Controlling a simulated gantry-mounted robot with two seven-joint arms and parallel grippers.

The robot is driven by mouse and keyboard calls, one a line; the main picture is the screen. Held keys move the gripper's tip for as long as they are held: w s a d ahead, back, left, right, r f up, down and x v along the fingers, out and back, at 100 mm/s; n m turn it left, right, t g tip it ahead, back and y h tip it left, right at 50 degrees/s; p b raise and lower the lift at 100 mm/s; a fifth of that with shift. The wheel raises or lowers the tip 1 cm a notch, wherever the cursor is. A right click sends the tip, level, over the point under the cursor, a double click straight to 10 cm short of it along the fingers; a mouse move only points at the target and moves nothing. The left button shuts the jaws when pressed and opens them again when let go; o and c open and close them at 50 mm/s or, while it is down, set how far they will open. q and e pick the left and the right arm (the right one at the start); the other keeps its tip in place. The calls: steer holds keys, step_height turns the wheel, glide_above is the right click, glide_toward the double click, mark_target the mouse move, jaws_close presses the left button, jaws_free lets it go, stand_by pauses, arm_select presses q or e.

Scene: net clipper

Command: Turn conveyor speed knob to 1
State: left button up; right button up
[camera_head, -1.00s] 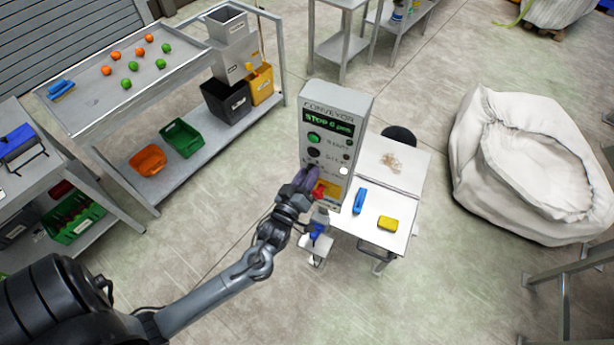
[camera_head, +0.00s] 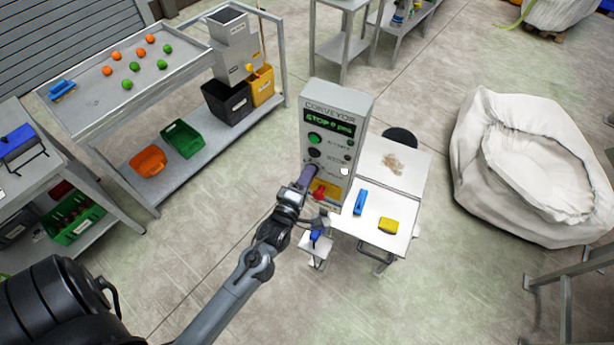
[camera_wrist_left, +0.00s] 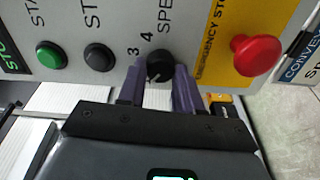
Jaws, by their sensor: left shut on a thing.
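The grey conveyor control box (camera_head: 340,110) stands upright in the middle of the head view, its green display lit with "STOP" and a small figure. The black speed knob (camera_wrist_left: 160,67) sits on its panel, with the numbers 3 and 4 readable beside it in the left wrist view. My left gripper (camera_wrist_left: 160,82) is shut on the knob, with one purple finger on each side. In the head view my left gripper (camera_head: 306,177) hides the knob. The knob's exact setting cannot be read. My right gripper is not in view.
A green button (camera_wrist_left: 51,56), a black button (camera_wrist_left: 99,57) and a red emergency stop (camera_wrist_left: 255,54) are on the same panel. A white table (camera_head: 398,205) stands beside the box, bearing a blue thing (camera_head: 360,201) and a yellow thing (camera_head: 388,226).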

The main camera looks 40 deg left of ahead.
arm_select(q)
steer(key=shift+n, duration=0.5)
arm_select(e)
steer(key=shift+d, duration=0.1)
arm_select(q)
steer(key=o, duration=1)
steer(key=shift+o, duration=0.2)
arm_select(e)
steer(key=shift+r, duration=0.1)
